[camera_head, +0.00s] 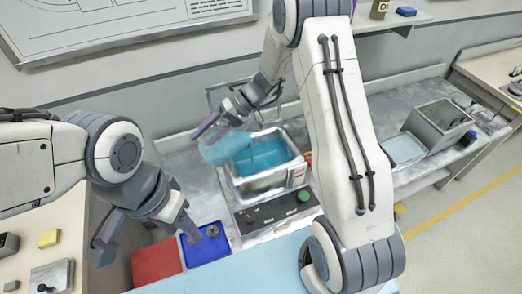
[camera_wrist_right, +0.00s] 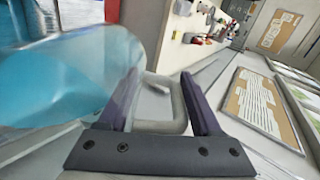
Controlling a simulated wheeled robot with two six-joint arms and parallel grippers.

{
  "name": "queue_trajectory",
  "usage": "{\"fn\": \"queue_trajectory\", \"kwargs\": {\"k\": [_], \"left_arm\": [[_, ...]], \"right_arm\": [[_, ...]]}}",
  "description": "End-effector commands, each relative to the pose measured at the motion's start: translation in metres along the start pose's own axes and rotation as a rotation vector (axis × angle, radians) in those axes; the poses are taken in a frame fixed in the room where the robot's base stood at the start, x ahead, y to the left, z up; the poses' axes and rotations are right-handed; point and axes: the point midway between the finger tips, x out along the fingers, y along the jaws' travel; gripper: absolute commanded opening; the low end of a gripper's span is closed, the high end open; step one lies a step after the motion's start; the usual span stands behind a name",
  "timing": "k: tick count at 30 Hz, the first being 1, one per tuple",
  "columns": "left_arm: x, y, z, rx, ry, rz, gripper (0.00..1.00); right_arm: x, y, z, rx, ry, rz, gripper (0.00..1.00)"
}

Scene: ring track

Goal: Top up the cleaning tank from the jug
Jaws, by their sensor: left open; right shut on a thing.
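The cleaning tank (camera_head: 292,176) is an open metal box with blue liquid inside, standing on the grey bench in the head view. The clear jug (camera_head: 222,150), holding blue liquid, is up at the tank's left rim and looks tilted; it fills the left of the right wrist view (camera_wrist_right: 70,80). I cannot tell whether liquid is leaving it. My right gripper (camera_head: 207,126) is shut on the jug's handle, its purple fingers on both sides of the handle in the wrist view (camera_wrist_right: 165,105). My left gripper (camera_head: 146,242) is open and empty, left of the tank and lower.
A control panel with a green button (camera_head: 304,195) is at the tank's front. A red tray (camera_head: 157,262) and a blue tray (camera_head: 205,248) lie near my left gripper. A metal box (camera_head: 440,125) stands on the right bench. A board (camera_head: 110,25) hangs behind.

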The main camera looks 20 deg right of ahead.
Motion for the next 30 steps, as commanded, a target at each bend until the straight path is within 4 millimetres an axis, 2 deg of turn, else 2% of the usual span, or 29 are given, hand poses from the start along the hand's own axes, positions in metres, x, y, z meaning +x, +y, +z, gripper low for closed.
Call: {"fn": "queue_trajectory", "kwargs": {"k": [30], "left_arm": [[0.0002, 0.0000, 0.0000, 0.000, 0.000, 0.000, 0.50]], "right_arm": [[-0.0034, -0.0001, -0.0007, -0.002, 0.006, -0.050, 0.00]]}}
